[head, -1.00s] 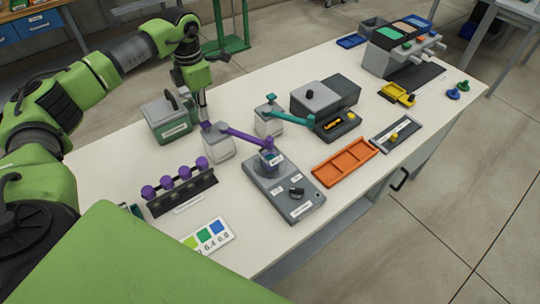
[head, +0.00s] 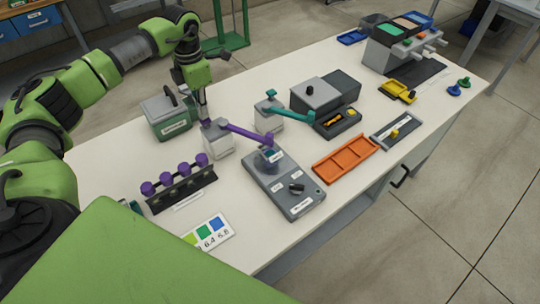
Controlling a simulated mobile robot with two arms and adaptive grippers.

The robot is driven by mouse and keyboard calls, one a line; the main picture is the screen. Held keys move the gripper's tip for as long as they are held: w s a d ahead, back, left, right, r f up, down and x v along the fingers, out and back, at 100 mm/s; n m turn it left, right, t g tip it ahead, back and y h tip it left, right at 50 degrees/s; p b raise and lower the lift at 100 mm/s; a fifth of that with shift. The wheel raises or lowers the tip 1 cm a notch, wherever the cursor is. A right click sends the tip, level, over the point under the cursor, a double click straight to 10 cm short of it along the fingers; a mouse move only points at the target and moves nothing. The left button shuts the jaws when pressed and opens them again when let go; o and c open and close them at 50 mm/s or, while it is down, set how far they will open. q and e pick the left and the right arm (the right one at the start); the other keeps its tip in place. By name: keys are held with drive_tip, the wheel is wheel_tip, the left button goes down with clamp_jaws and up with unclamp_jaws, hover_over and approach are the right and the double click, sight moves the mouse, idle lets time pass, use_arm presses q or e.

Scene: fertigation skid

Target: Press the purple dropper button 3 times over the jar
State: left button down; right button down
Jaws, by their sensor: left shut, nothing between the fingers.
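The purple dropper is a pale box (head: 219,142) with a purple arm (head: 246,132) reaching right. The arm's end is above the small jar (head: 271,156), which stands on the grey stirrer-like unit (head: 286,183). My left gripper (head: 204,120) points down, shut and empty, with its fingertips at the top of the purple dropper. They appear to touch its purple button, which they mostly hide; I cannot tell how far it is pressed. A similar dropper with a teal arm (head: 291,115) stands behind. My right gripper is out of view.
A green case (head: 167,120) stands close behind my left gripper. A black rack (head: 181,190) with several purple-capped vials and a colour card (head: 210,232) are in front. An orange tray (head: 345,158) and a grey box unit (head: 322,92) lie to the right.

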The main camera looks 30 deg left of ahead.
use_arm(q)
drive_tip(key=shift+f+b, duration=0.55)
drive_tip(key=shift+f, duration=0.6)
drive_tip(key=shift+r, duration=0.15)
drive_tip(key=shift+r+p, duration=1.35)
drive_tip(key=shift+r, duration=0.15)
wheel_tip(320, 180, up, 6)
drive_tip(key=p, duration=0.4)
drive_tip(key=shift+p, duration=0.35)
drive_tip(key=shift+s+f, duration=0.1)
